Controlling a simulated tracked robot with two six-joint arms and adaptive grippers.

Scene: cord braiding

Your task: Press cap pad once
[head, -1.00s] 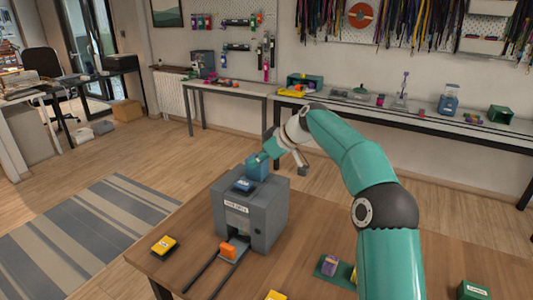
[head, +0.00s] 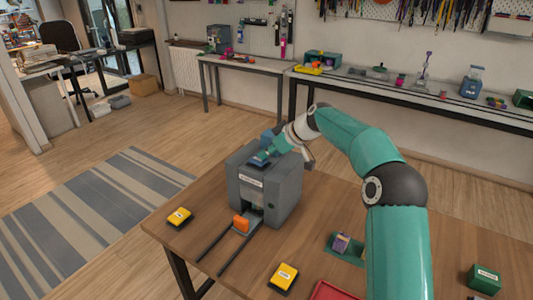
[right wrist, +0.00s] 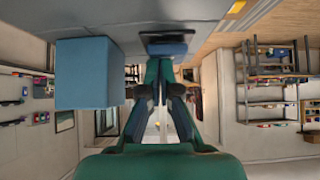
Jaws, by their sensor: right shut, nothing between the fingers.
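The grey machine (head: 282,195) stands on the wooden table, with a white label on its front. The small blue cap pad (head: 257,166) sits on its top toward the front; it also shows in the right wrist view (right wrist: 167,48). A taller blue block (right wrist: 88,73) stands on the top beside the pad; in the head view my right gripper partly hides it (head: 267,135). My right gripper (head: 261,156) is shut and empty, its fingertips at the pad. Whether they touch it I cannot tell. My left gripper is not in view.
An orange piece (head: 241,223) sits at the machine's front opening, between two dark rails. Yellow boxes (head: 179,216) (head: 284,276), a green tray (head: 350,253), a green box (head: 485,278) and a red tray (head: 330,291) are on the table.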

